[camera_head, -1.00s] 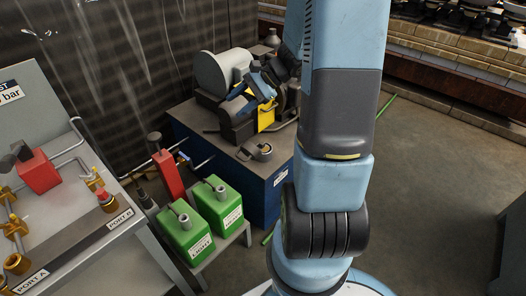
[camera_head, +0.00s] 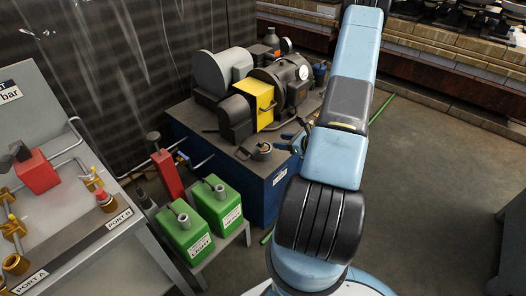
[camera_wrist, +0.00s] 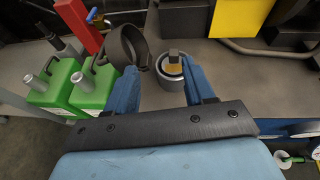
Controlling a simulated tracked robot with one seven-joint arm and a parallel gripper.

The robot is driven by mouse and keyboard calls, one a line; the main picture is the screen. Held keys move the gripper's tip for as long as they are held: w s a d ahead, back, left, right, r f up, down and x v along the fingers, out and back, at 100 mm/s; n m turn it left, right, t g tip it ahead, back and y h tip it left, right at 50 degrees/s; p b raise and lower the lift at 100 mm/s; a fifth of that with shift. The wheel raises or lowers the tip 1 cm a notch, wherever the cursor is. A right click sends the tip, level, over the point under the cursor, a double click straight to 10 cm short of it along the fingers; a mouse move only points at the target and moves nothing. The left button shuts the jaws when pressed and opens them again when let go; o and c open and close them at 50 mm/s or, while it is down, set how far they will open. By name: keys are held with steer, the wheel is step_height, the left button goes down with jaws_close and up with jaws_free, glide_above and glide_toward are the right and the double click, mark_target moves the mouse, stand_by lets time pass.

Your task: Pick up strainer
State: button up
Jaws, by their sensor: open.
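A small grey metal cup with a dull yellow inside (camera_head: 262,151), seemingly the strainer, stands near the front edge of the blue bench. In the wrist view the cup (camera_wrist: 172,68) shows between the fingertips, nearer the right finger; I cannot tell whether they touch. A dark ring (camera_wrist: 127,46) is just left of it, by the left fingertip. My gripper (camera_wrist: 160,76) is open, with two blue fingers and nothing held. In the head view my gripper (camera_head: 291,141) is at the bench's right front, right of the cup, partly hidden by my arm.
The blue bench (camera_head: 247,186) carries a motor-pump set with a yellow guard (camera_head: 261,99) behind the cup. A pressure test bench (camera_head: 85,222) is at far left. Open floor lies to the right.

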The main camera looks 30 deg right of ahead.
mark_target(263, 144)
step_height(263, 144, down, 4)
steer(key=d+m+h, duration=0.1)
steer(key=d+m, duration=0.1)
steer(key=x, duration=1.2)
steer(key=shift+w+a, duration=0.2)
steer(key=shift+a, duration=0.05)
steer(key=shift+c, duration=0.4)
steer(key=shift+t, duration=0.3)
jaws_close()
